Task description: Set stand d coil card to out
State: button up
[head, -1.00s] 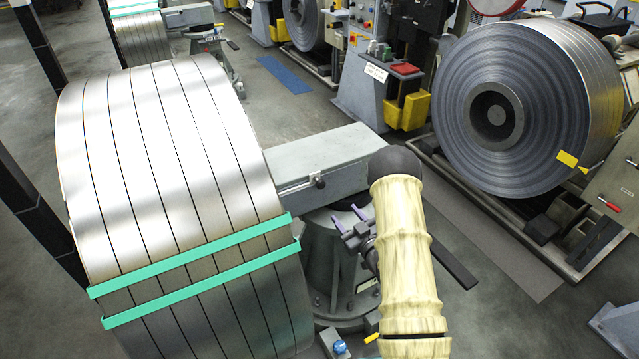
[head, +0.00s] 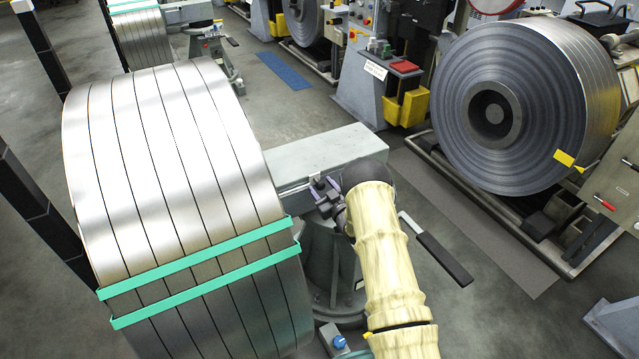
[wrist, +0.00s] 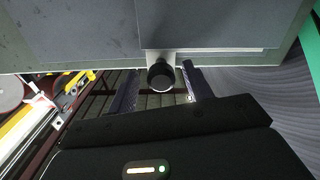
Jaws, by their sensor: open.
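A grey stand beam (head: 315,158) runs beside the strapped steel coil (head: 170,165), above a dark pedestal. In the wrist view the beam's grey face (wrist: 80,35) fills the top. A dark round knob (wrist: 160,75) on a light bracket sticks out below the beam's edge. My gripper (head: 320,188) is at the beam's near side, beside the knob's place. In the wrist view its open fingers (wrist: 158,82) lie left and right of the knob, with gaps showing. No card lettering is readable, and I cannot tell which stand letter this is. The head view hides the knob behind my gripper.
A black bar-shaped handle (head: 435,250) sticks out right of the pedestal. A large coil (head: 545,100) stands on a machine at right. A blue-topped fitting (head: 338,342) sits low beside the strapped coil.

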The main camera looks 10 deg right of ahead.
jog(key=shift+x, duration=0.9)
jog(key=shift+s+a, duration=0.1)
jog(key=shift+c, duration=0.4)
grip_shut()
